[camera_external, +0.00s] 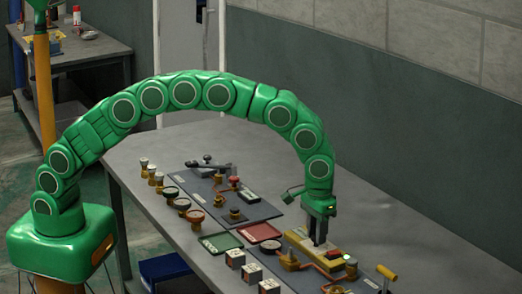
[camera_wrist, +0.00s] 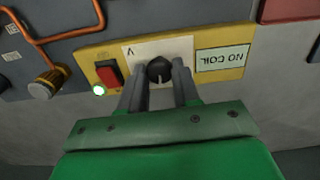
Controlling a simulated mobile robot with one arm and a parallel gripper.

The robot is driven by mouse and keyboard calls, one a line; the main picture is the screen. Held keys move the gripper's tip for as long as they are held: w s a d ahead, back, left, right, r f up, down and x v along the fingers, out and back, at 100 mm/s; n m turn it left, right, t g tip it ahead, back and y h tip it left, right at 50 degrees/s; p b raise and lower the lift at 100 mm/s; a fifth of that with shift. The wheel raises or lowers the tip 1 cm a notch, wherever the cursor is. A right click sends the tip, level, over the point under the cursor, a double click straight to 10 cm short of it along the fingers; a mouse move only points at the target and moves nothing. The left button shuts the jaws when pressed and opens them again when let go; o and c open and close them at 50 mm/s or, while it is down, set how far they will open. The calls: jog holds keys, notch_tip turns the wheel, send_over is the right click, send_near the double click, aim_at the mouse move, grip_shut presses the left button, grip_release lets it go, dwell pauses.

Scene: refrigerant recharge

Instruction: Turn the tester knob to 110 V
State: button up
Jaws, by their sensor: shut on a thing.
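The tester is a yellow panel (camera_wrist: 235,70) that also shows in the external view (camera_external: 298,237) on the bench. Its round black knob (camera_wrist: 159,70) sits on a white plate marked V. My gripper (camera_wrist: 160,80) points down at the panel, with one finger on each side of the knob, shut on it. In the external view my gripper (camera_external: 318,238) is over the tester and the knob is hidden. A display reading "NO COIL" (camera_wrist: 222,59) appears upside down. A red rocker switch (camera_wrist: 109,73) and a lit green lamp (camera_wrist: 98,90) are beside the plate. The knob's setting cannot be read.
Copper pipe (camera_wrist: 70,38) and a brass fitting (camera_wrist: 47,83) lie close to the tester. Red (camera_external: 258,232) and green (camera_external: 221,242) trays, several small boxes and gauges crowd the bench. The right side of the bench (camera_external: 400,220) is clear up to the wall.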

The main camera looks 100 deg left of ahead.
jog(key=shift+m, duration=1.2)
jog(key=o, duration=1.1)
jog(key=shift+c, duration=0.2)
jog(key=shift+r, duration=0.1)
notch_tip(320, 180, up, 8)
jog(key=shift+f, duration=0.25)
jog(key=shift+r, duration=0.1)
